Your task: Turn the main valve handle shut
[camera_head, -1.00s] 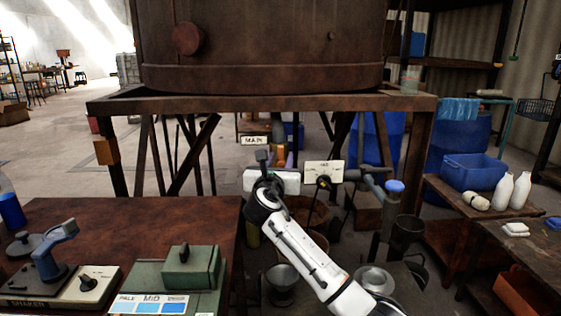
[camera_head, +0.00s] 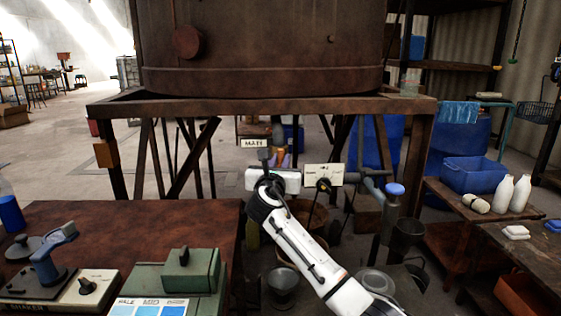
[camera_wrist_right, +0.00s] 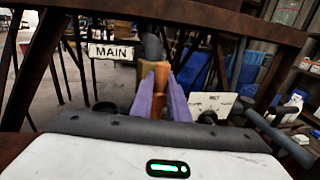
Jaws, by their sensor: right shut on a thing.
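The MAIN sign (camera_head: 255,143) hangs under the tank frame, and it also shows in the wrist view (camera_wrist_right: 111,52). An orange-brown valve handle (camera_wrist_right: 161,76) stands just right of that sign, beside a dark pipe (camera_wrist_right: 152,46). My right gripper (camera_wrist_right: 161,97) has its purple fingers on either side of the handle and is shut on it. In the head view the right gripper (camera_head: 281,158) is small, beyond my white wrist, and hides much of the handle. My left gripper is not in view.
A second pale sign (camera_head: 323,176) and a blue-capped pipe (camera_head: 395,188) stand just right of my wrist. The rusty tank frame (camera_head: 265,107) passes above. A workbench (camera_head: 120,220) is at left. A blue crate (camera_head: 472,174) and white bottles (camera_head: 520,193) are at right.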

